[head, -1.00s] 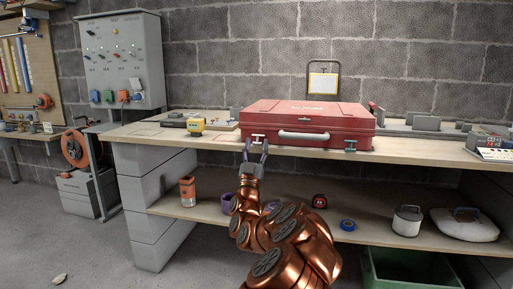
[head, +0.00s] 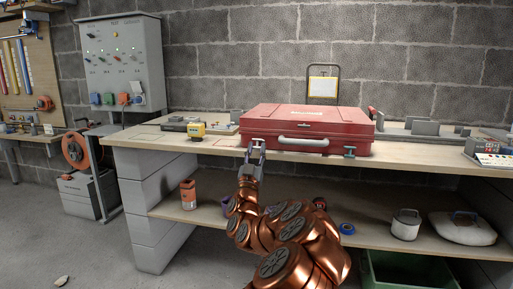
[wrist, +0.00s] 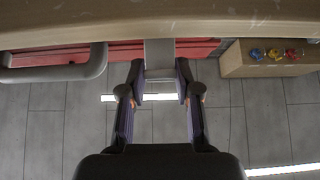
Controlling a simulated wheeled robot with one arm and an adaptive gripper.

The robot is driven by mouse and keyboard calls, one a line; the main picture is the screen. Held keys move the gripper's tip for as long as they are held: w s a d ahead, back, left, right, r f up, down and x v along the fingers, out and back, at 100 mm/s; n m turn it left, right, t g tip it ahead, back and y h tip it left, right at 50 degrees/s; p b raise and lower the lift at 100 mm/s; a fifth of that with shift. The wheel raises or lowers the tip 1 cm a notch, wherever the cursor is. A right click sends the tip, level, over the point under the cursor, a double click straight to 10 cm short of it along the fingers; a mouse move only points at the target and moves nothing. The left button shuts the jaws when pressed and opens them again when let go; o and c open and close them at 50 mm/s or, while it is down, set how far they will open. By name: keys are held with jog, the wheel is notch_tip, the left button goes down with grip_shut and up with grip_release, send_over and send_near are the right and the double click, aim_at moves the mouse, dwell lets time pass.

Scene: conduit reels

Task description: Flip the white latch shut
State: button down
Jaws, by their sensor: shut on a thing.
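The red case (head: 310,122) lies lid down on the workbench, with a light grey carry handle (head: 303,142) on its front. The white latch (wrist: 160,52) shows as a pale plate on the case front, between my fingertips in the wrist view. It is the left of two latches and is mostly covered by my fingers in the head view. My gripper (head: 255,151) is at the front left of the case, its fingers closed in on the latch from both sides. It also shows in the wrist view (wrist: 160,88). The other latch (head: 349,152) is at the front right.
The workbench (head: 215,143) has a front edge just under the case. The lower shelf (head: 375,228) holds an orange container (head: 188,194), blue tape (head: 347,228) and a white pot (head: 406,224).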

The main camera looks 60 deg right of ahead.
jog(key=r+g+y+p, duration=0.1)
jog(key=r+y+p, duration=0.1)
jog(key=p, duration=0.8)
jog(key=r+g+y+p, duration=0.1)
jog(key=y+p, duration=0.3)
jog(key=p, duration=0.7)
jog(key=d+r+g+y+p, duration=0.1)
jog(key=r+g+y+p, duration=0.1)
jog(key=p, duration=0.9)
jog(key=shift+w+r+y, duration=0.15)
jog(key=shift+r+y, duration=0.45)
jog(key=shift+y, duration=0.4)
jog(key=y+p, duration=0.1)
jog(key=p, duration=0.2)
jog(key=y+p, duration=0.1)
jog(key=p, duration=0.3)
jog(key=shift+w+d+r+g, duration=0.1)
jog(key=shift+d+r+g, duration=0.1)
jog(key=shift+d+g, duration=0.15)
jog(key=shift+p, duration=0.4)
jog(key=shift+f+g+y+p, duration=0.25)
jog(key=shift+y+p, duration=0.15)
jog(key=shift+p, duration=0.4)
jog(key=c, duration=0.8)
grip_release()
